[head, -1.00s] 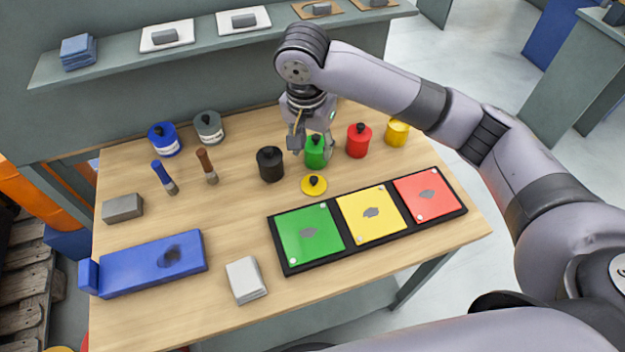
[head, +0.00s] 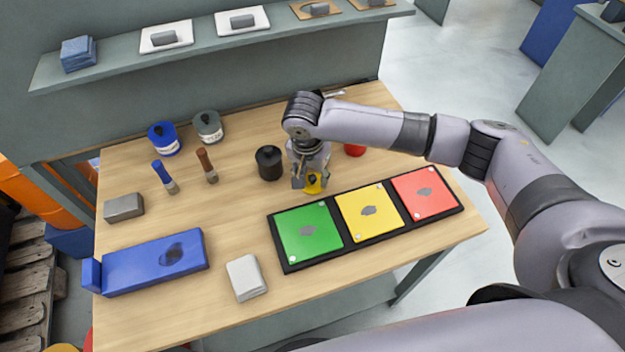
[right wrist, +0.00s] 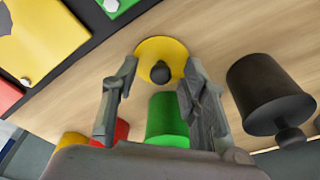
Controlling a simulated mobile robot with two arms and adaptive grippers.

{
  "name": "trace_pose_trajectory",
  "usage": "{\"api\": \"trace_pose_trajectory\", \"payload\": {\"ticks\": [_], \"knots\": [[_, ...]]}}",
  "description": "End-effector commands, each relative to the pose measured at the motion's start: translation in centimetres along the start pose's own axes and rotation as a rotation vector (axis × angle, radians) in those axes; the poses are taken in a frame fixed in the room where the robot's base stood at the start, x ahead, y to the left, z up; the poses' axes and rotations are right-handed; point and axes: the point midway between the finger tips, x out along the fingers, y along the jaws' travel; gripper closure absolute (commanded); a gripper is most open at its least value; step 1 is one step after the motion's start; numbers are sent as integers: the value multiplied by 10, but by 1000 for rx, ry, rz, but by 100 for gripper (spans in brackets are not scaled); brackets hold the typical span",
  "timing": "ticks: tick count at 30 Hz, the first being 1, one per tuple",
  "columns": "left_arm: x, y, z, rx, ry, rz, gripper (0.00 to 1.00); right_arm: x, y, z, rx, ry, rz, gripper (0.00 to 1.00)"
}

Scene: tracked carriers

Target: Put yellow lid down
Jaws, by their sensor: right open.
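The yellow lid (head: 314,189) is a flat disc with a dark knob. It lies on the wooden table just behind the tray of coloured panels. My right gripper (head: 311,184) is over it, pointing down, and partly hides it in the head view. In the right wrist view the open fingers (right wrist: 160,75) stand on either side of the knob of the lid (right wrist: 150,49), with gaps on both sides. My left gripper is out of view.
A black pot (head: 269,164) stands close left of my right gripper. A green pot (right wrist: 166,118), a red pot (right wrist: 122,131) and a yellow pot (right wrist: 70,143) are behind it. The panel tray (head: 287,265) lies in front.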

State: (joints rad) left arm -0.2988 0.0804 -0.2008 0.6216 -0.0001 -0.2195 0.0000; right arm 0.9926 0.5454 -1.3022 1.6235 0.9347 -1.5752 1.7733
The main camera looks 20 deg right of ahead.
Motion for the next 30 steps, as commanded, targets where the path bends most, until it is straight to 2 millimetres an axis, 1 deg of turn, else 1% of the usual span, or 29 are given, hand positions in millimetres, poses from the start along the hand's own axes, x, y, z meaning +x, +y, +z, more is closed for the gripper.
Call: {"api": "trace_pose_trajectory", "payload": {"ticks": [5, 23, 30], "knots": [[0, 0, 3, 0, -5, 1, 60, 0, 0, 0, 0, 0, 0, 60], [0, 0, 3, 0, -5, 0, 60, 0, 0, 0, 0, 0, -1, 100], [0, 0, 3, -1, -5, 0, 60, -1, 0, 0, 0, 0, -1, 100]]}}
